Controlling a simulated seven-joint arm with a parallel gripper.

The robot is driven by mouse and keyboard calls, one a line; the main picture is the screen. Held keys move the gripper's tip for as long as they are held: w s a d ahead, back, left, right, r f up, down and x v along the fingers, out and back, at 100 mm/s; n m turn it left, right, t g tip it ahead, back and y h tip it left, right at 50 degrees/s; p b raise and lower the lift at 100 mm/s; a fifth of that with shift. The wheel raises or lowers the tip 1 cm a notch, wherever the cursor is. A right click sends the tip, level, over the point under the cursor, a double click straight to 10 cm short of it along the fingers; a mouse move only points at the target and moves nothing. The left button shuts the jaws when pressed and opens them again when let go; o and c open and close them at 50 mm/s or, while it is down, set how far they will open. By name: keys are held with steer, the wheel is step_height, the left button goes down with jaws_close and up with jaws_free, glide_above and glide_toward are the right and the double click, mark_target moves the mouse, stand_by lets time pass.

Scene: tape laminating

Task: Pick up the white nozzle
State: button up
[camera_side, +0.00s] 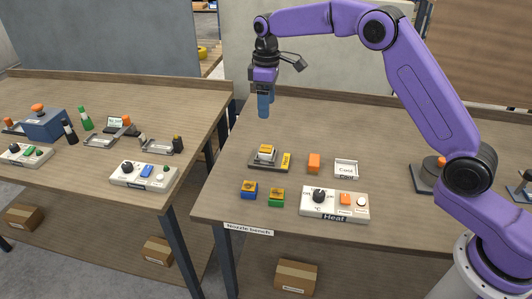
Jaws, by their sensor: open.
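My gripper (264,112) points straight down above and behind the stand, clear of the bench. Its blue fingers are open, and I see nothing between them. The narrow gap between the fingers is hard to make out from this side.
A blue-and-yellow block (249,189) and a green-and-yellow block (276,196) stand in front of the stand. An orange block (314,162) and a white "Cool" tray (346,169) lie to its right. The "Heat" panel (334,204) is at the front edge.

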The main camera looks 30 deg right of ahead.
mark_target(266, 148)
step_height(266, 148, down, 15)
steer(key=shift+r, duration=0.1)
steer(key=shift+a, duration=0.1)
steer(key=c, duration=1.2)
